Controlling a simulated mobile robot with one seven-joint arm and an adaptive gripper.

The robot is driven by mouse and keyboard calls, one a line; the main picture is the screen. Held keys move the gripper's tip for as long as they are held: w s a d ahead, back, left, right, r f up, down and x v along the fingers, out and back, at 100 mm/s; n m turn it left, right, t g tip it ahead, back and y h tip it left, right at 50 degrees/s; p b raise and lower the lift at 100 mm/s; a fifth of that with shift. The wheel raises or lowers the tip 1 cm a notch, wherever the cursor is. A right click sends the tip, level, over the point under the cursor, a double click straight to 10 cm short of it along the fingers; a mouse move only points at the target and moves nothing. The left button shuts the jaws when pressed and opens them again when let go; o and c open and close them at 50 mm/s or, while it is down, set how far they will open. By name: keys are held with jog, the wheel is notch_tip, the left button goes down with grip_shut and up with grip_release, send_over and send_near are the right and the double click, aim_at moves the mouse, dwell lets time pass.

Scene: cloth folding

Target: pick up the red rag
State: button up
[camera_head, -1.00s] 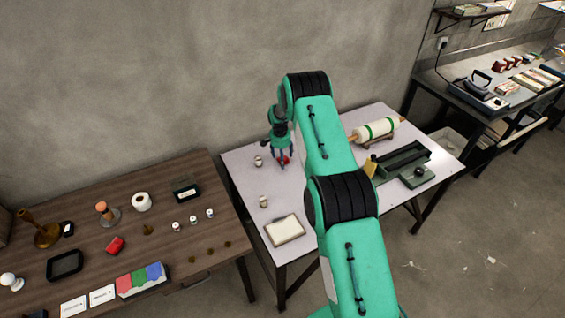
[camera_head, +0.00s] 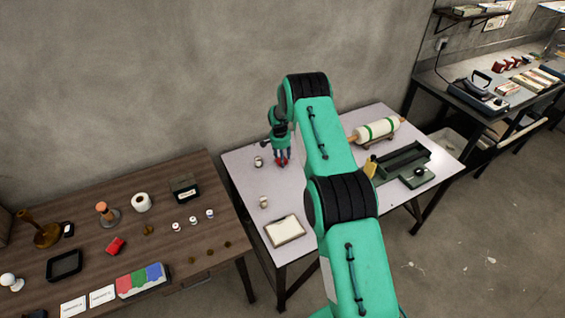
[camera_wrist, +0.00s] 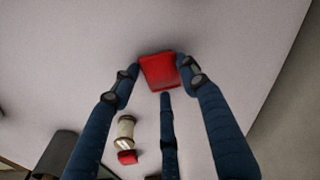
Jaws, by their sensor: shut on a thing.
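The red rag (camera_wrist: 158,71) is a small folded red piece between my fingertips in the wrist view. My gripper (camera_wrist: 160,78) is shut on it, with dark blue fingers on its left and right sides and a third finger below it. In the head view my gripper (camera_head: 282,160) is over the back left part of the light table, and the red rag (camera_head: 281,163) shows at its fingertips. I cannot tell whether the rag touches the tabletop.
The light table (camera_head: 243,186) also holds small jars (camera_head: 264,202), a pale pad (camera_head: 285,230), a white roll with green bands (camera_head: 377,130) and a dark green tray (camera_head: 403,160). A brown table (camera_head: 180,245) with several small items stands left. The wall is close behind.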

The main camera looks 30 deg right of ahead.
jog(key=shift+r, duration=0.1)
jog(key=shift+c, duration=0.2)
jog(key=shift+r, duration=0.95)
jog(key=shift+s+a+r+p, duration=0.25)
jog(key=shift+s+r+p, duration=0.1)
jog(key=shift+s+r, duration=0.5)
jog(key=s+a, duration=0.1)
jog(key=s, duration=0.3)
jog(key=s+a, duration=0.1)
jog(key=s, duration=0.4)
jog(key=s+a+r+p, duration=0.1)
jog(key=s+a, duration=0.1)
jog(key=s, duration=0.2)
jog(key=shift+s, duration=0.35)
jog(key=shift+r, duration=0.15)
